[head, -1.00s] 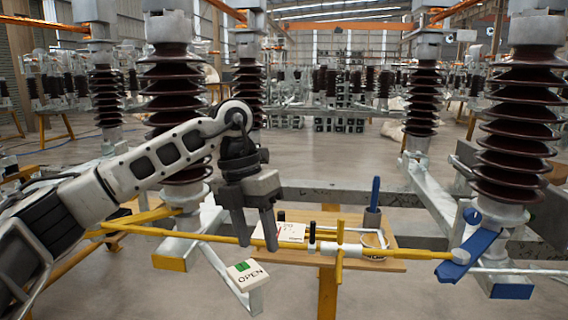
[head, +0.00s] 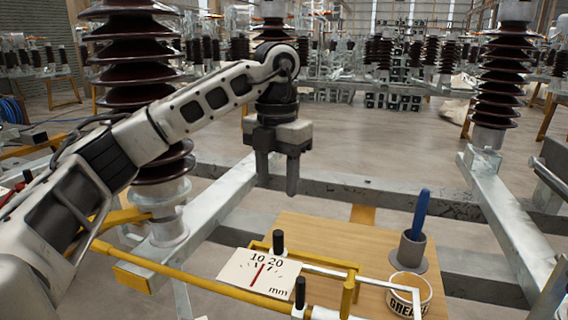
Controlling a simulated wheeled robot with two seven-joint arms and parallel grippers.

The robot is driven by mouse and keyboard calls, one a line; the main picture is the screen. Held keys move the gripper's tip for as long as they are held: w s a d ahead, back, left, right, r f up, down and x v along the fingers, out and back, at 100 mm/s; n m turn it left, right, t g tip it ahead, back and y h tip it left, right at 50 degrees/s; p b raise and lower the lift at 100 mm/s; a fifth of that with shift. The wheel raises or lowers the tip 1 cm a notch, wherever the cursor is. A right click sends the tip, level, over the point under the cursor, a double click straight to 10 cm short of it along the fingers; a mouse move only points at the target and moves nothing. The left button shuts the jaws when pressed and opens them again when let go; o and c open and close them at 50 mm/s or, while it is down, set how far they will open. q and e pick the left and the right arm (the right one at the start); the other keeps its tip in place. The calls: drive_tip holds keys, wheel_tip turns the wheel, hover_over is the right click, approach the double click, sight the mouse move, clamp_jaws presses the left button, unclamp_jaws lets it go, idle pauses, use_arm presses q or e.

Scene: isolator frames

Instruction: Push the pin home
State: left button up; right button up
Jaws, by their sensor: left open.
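My left gripper (head: 277,178) is open and empty, with its two dark fingers pointing down. It shows above the far left edge of the wooden board. Two upright black-capped pegs are below it: a far one (head: 278,241) behind the gauge card and a near one (head: 300,291) at the yellow rod. I cannot tell which, if either, is the pin. The white gauge card (head: 238,273) reads 10, 20 and mm, with a red needle. The yellow rod (head: 205,278) runs in front of the card. The gripper touches none of these. My right gripper is not in view.
The wooden board (head: 320,238) carries a blue-handled tool (head: 421,212) in a grey cup (head: 409,250) and a grease tin (head: 407,296). A thin pale bar (head: 345,274) crosses the board. Ribbed brown insulators (head: 135,75) and grey steel beams (head: 508,226) surround it.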

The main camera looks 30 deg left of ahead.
sight(278, 232)
use_arm(q)
wheel_tip(278, 232, down, 13)
drive_tip(key=shift+f+b, duration=0.2)
drive_tip(key=shift+b, duration=0.5)
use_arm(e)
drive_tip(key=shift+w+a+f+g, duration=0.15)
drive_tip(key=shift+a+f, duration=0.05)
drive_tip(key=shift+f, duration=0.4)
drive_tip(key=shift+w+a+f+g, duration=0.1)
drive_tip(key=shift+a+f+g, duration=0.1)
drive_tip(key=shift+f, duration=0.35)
use_arm(q)
clamp_jaws()
drive_tip(key=shift+r+p, duration=1.1)
drive_tip(key=shift+r, duration=0.2)
drive_tip(key=shift+r+p, duration=1.65)
drive_tip(key=shift+r, duration=0.4)
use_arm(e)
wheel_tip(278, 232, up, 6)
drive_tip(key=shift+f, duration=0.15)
